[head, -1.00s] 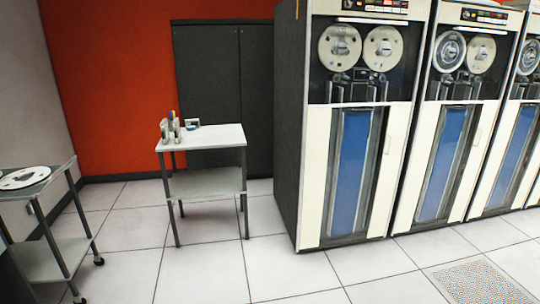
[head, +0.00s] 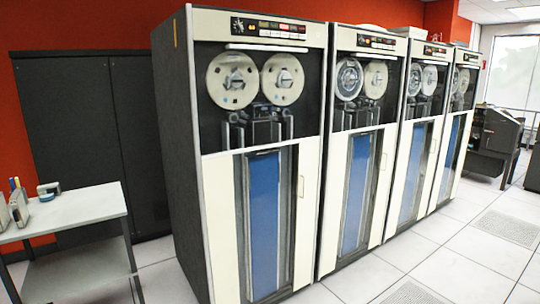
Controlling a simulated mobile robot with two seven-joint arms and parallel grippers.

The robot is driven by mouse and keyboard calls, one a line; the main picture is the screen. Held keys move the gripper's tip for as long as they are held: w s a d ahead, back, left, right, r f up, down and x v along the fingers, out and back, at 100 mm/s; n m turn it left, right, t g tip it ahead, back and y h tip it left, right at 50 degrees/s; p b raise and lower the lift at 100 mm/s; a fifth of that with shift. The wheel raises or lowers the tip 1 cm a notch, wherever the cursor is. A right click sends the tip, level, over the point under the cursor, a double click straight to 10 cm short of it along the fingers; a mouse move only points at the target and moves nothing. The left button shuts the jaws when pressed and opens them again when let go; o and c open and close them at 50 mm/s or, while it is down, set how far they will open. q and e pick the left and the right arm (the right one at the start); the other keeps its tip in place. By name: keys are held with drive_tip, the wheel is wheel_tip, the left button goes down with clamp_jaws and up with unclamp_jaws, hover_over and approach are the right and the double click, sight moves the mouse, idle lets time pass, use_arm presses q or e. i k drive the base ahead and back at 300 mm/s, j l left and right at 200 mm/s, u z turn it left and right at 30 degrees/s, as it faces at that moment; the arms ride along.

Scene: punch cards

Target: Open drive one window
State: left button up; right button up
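The nearest tape drive (head: 224,176) stands at the left end of a row of tape drives. It is a tall white cabinet with a dark side panel. Its upper window (head: 258,118) shows two pale reels, the left reel (head: 233,80) and the right reel (head: 283,79), behind the front. A thin light bar (head: 265,47) runs above the window, under a control panel (head: 268,28). The window appears closed. A blue vacuum-column panel (head: 265,222) and a small handle (head: 300,186) are below. Neither gripper is in view.
A small white-topped table (head: 75,208) with several small items stands at the left. A dark cabinet (head: 80,140) is behind it. More drives (head: 360,140) continue to the right. Light tiled floor (head: 460,262) is open in front of them.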

sight(228, 46)
drive_tip(key=i+l, duration=0.15)
drive_tip(key=i, duration=0.25)
drive_tip(key=i+l, duration=0.2)
drive_tip(key=i, duration=0.2)
drive_tip(key=i+l, duration=0.15)
drive_tip(key=i, duration=0.25)
drive_tip(key=i+l+u, duration=0.6)
drive_tip(key=l, duration=0.2)
